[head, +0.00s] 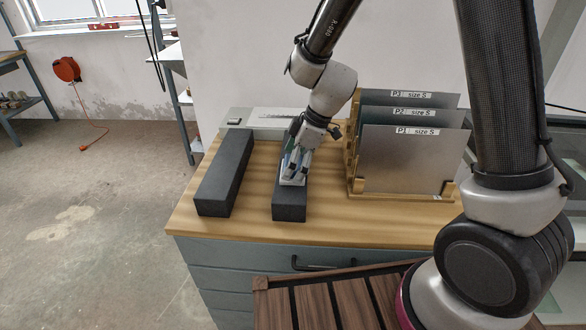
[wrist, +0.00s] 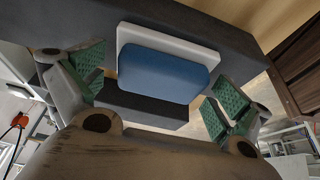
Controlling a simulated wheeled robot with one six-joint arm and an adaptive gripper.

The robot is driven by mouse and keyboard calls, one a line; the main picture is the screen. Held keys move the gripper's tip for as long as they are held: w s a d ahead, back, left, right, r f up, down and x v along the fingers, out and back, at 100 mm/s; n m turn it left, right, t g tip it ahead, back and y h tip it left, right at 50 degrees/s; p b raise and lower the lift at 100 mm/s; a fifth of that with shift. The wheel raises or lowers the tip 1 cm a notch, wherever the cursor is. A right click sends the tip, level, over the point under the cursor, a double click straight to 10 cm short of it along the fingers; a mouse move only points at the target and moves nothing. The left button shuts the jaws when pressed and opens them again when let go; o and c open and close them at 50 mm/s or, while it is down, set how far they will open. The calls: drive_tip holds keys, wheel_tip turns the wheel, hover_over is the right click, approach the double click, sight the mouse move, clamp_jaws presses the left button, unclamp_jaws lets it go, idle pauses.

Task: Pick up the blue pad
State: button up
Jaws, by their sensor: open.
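The blue pad (wrist: 163,75) shows in the wrist view as a rounded blue block fixed to a pale, flat plate (wrist: 200,50). The pale plate also shows in the head view (head: 292,181), resting on top of the right dark block (head: 290,207); there the blue part is mostly hidden by my gripper. My gripper (head: 294,165) is open, low over the pad, pointing down. In the wrist view, its green-lined fingers (wrist: 157,90) stand apart, one on either side of the blue part, and do not appear to grip it.
A second dark block (head: 225,175) lies to the left on the wooden worktop (head: 340,222). A wooden rack (head: 400,195) with upright metal plates labelled P1, P2 and P3 (head: 405,160) stands close on the right. A flat grey device (head: 270,122) sits behind.

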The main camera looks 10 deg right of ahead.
drive_tip(key=c, duration=0.8)
wheel_tip(320, 180, up, 10)
idle(0.3)
